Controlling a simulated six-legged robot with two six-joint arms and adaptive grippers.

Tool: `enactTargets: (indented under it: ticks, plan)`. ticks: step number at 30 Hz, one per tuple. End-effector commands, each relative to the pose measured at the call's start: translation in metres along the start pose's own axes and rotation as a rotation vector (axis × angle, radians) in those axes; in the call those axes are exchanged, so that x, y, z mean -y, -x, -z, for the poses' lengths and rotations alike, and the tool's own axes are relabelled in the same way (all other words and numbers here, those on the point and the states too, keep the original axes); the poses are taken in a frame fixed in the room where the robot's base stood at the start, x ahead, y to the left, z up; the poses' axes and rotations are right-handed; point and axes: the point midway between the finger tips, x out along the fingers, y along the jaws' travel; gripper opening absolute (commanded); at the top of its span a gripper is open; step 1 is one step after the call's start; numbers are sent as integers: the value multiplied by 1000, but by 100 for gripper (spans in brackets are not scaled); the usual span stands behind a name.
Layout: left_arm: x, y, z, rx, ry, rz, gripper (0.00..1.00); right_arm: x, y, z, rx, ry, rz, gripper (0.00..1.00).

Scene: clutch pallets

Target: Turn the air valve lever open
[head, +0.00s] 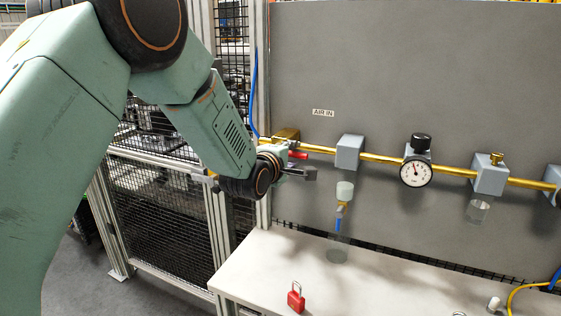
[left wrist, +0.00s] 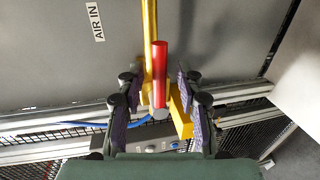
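The air valve (head: 286,134) is a brass body at the left end of the brass pipe on the grey panel, near the AIR IN label (head: 323,113). Its red lever (head: 298,155) sticks out to the right, just below the pipe. My left gripper (head: 305,172) is in front of the valve. In the left wrist view the red lever (left wrist: 160,62) stands between the two open fingers of the gripper (left wrist: 159,80), roughly in line with the pipe (left wrist: 150,25). Gaps show on both sides, though contact at the lever's base cannot be told. My right gripper is not in view.
Along the pipe sit a grey block (head: 350,152), a gauge (head: 415,172) and another grey fitting (head: 490,175). A clear bowl part (head: 338,245) and a red padlock (head: 296,297) are on the pale bench (head: 370,285). A mesh fence (head: 170,200) stands left.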

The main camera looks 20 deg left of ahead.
Motion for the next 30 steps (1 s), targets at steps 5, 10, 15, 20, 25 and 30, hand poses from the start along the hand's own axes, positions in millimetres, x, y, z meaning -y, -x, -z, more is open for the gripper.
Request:
enactTargets:
  ticks: [5, 10, 15, 20, 25, 30]
  plan:
    - [-1, 31, 0, 0, 1, -1, 36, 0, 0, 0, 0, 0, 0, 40]
    - [0, 60, 0, 0, 2, 0, 36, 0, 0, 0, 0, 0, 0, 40]
    - [0, 85, 0, 0, 2, 0, 36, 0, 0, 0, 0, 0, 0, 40]
    - [0, 99, 0, 0, 1, 1, 36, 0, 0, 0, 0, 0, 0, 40]
    - [1, 103, 0, 0, 0, 1, 36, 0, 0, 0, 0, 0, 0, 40]
    - [0, 103, 0, 0, 0, 1, 36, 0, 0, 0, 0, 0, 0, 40]
